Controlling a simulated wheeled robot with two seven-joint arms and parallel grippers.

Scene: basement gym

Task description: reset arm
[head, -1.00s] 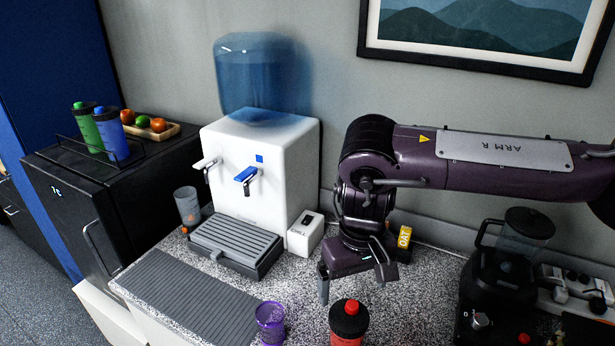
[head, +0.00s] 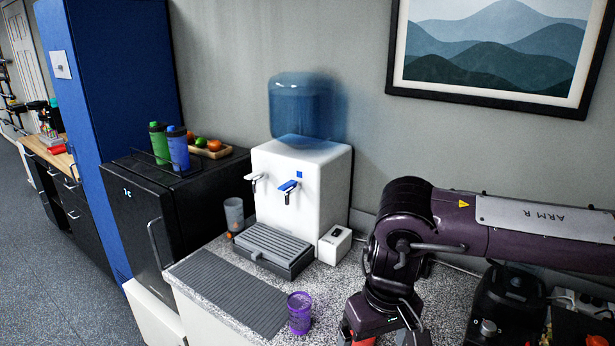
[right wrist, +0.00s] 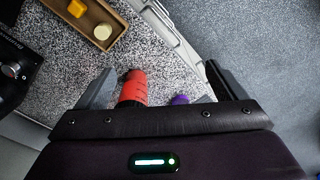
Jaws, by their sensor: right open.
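My right arm (head: 500,222) comes in from the right in the head view, with its gripper low over the counter at the bottom edge, partly cut off. In the right wrist view the right gripper (right wrist: 163,85) has its two fingers wide apart. A red bottle (right wrist: 133,88) shows between the fingers, nearer the left one; I cannot tell whether it touches. In the head view only a bit of red shows beneath the gripper. A purple cup (head: 300,313) stands left of the gripper; it also shows small in the right wrist view (right wrist: 180,100). My left gripper is not in view.
A white water dispenser (head: 300,185) with a drip tray (head: 265,247) stands at the wall. Left of it is a black fridge (head: 150,220) with bottles and fruit on top. A blender (head: 505,300) stands right of my arm.

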